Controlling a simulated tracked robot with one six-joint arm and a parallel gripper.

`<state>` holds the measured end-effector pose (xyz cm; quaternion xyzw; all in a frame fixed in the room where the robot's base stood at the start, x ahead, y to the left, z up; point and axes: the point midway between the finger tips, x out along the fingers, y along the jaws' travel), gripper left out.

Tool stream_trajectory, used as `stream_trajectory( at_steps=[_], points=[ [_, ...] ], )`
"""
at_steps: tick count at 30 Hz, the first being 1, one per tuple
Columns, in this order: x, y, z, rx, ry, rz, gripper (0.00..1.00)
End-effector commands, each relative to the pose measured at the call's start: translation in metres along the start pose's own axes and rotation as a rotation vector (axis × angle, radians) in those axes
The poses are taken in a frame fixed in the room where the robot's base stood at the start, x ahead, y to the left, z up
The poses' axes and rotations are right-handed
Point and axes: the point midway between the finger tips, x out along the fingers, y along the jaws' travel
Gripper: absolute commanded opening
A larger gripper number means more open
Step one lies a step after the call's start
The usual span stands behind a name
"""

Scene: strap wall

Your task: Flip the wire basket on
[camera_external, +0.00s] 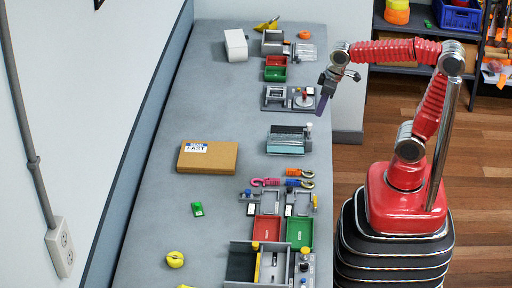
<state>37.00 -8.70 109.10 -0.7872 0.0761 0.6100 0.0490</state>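I cannot make out with certainty which thing is the wire basket. A small grey frame (275,93) stands on a dark base beside a red-and-white round part, on the far half of the bench's right side. A clear, ribbed tray-like piece (306,52) lies farther back.
The long grey bench (150,215) runs along the wall. A cardboard box (208,157) lies mid-bench, and a white box (236,45) stands at the back. Red (266,229) and green (299,232) trays sit near the front. The bench's far left-centre is clear.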

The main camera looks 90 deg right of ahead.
Motion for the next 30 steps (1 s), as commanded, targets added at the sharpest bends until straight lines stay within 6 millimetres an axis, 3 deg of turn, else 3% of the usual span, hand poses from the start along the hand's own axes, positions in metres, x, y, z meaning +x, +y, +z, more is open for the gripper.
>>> stream_trajectory(
  at_steps=[3,11,17,21,30],
  points=[
    [-0.001,0.013,-0.015,0.004,-0.042,0.004,0.0],
    [-0.008,0.04,-0.044,-0.02,-0.133,0.0,0.0],
    [-0.026,0.05,-0.063,-0.087,-0.194,-0.017,0.0],
    [-0.044,0.049,-0.061,-0.145,-0.222,-0.031,0.0],
    [-0.045,0.048,-0.054,-0.178,-0.244,-0.041,0.0]
  ],
)
